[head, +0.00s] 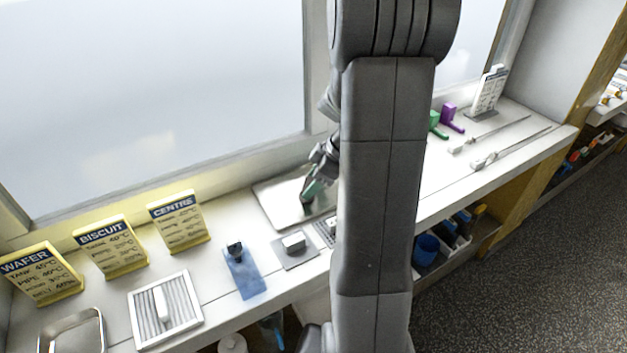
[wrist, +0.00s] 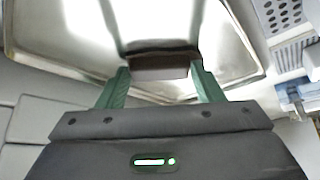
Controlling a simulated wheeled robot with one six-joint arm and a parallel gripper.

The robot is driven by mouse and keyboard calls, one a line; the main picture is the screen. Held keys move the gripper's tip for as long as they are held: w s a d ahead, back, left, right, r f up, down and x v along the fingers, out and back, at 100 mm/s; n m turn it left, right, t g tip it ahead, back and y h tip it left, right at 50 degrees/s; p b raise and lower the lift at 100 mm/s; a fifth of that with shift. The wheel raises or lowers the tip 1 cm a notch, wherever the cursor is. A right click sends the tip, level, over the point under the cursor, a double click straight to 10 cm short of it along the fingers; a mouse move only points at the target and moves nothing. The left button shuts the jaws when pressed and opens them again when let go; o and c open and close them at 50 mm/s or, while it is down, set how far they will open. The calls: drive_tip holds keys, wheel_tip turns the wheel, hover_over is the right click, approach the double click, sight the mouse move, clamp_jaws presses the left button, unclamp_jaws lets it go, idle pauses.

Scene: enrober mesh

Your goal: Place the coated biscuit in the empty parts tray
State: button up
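My gripper (wrist: 160,80) has green fingers, and a dark brown coated biscuit (wrist: 160,68) sits between their tips in the wrist view. Both fingertips meet the biscuit's ends, so the gripper appears shut on it. Below it is a shiny metal tray (wrist: 75,45), with no other item visible in it. In the head view my gripper (head: 308,195) is low over this tray (head: 270,202), whose right part is hidden by my arm. Whether the biscuit touches the tray floor I cannot tell.
Left on the counter stand WAFER (head: 38,272), BISCUIT (head: 110,246) and CENTRE (head: 178,220) signs, a white slatted rack (head: 185,325), another metal tray (head: 75,335), a blue item (head: 245,275) and a grey plate with a white block (head: 294,242). A window wall bounds the back.

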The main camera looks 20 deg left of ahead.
drive_tip(key=shift+o, duration=1.4)
drive_tip(key=shift+r, duration=0.15)
drive_tip(key=v, duration=1.2)
